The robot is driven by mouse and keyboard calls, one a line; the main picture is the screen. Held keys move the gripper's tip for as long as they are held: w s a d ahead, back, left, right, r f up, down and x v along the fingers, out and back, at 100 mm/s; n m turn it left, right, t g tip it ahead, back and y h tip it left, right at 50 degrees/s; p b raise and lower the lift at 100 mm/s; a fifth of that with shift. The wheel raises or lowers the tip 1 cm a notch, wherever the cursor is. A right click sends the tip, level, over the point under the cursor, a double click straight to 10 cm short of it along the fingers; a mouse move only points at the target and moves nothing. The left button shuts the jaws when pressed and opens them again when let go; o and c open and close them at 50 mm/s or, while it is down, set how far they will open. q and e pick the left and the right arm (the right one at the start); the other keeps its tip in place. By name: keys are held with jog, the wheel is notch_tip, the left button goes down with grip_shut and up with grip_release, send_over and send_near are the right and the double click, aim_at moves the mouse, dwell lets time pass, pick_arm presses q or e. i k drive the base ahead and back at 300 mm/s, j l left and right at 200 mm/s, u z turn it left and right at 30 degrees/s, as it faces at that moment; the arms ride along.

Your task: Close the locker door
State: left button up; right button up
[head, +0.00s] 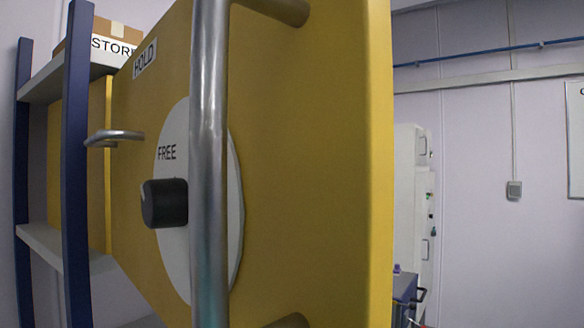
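A large yellow door (300,160) fills the middle of the head view, very close to me. Its thick right edge stands out in front of the wall, and its face runs away to the left. A thick vertical grey bar handle (208,150) crosses its face. Behind the bar is a white round dial marked FREE (172,240) with a black knob (163,203). A HOLD label (145,58) is at the upper left. A small metal hook-shaped handle (115,137) sticks out at the left. Neither gripper is in view. The door hides whatever is behind it.
At left stands a rack with blue posts (76,180) and grey shelves (52,245). A cardboard box (115,30) sits on top, near a STORE label. At right are a tall white cabinet (412,200), a low blue unit (404,292) and a pale wall (480,150).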

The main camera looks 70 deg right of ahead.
aim_at(276, 117)
jog(key=z, duration=1.5)
